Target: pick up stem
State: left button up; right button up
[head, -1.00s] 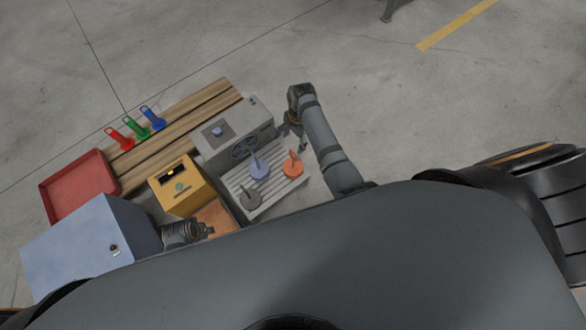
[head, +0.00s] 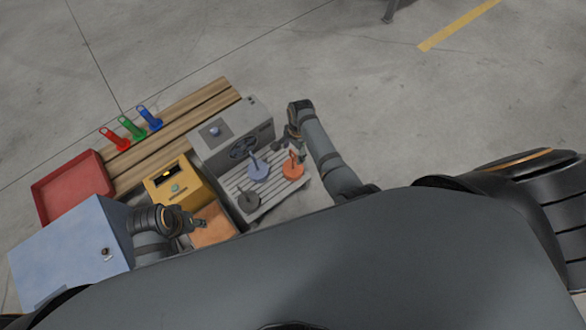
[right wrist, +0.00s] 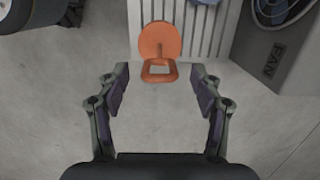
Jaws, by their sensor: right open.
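An orange stem (head: 293,168) with a round base stands on the slatted grey rack. It also shows in the right wrist view (right wrist: 160,40), with a squarish loop toward me. A blue-grey stem (head: 258,168) and a dark grey one (head: 249,199) stand to its left; which one the task means I cannot tell. My right gripper (head: 299,150) is close by the orange stem. In the right wrist view its fingers (right wrist: 160,88) are open and apart, with the loop between or just beyond their tips. My left gripper (head: 203,224) is by the orange-brown surface, its jaws too small to read.
A grey fan box (head: 232,130) stands behind the rack (head: 275,196). Red, green and blue handled pieces (head: 134,128) lie along wooden planks. A red tray (head: 70,187), a yellow box (head: 176,188) and a blue-grey cabinet (head: 75,250) are at the left. Floor is free at the right.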

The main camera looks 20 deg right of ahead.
aim_at(293, 162)
notch_tip(293, 162, down, 3)
jog(key=shift+a+r+b, duration=0.1)
jog(key=shift+r+b, duration=0.05)
jog(key=shift+b, duration=0.4)
jog(key=shift+s+r, duration=0.1)
grip_shut()
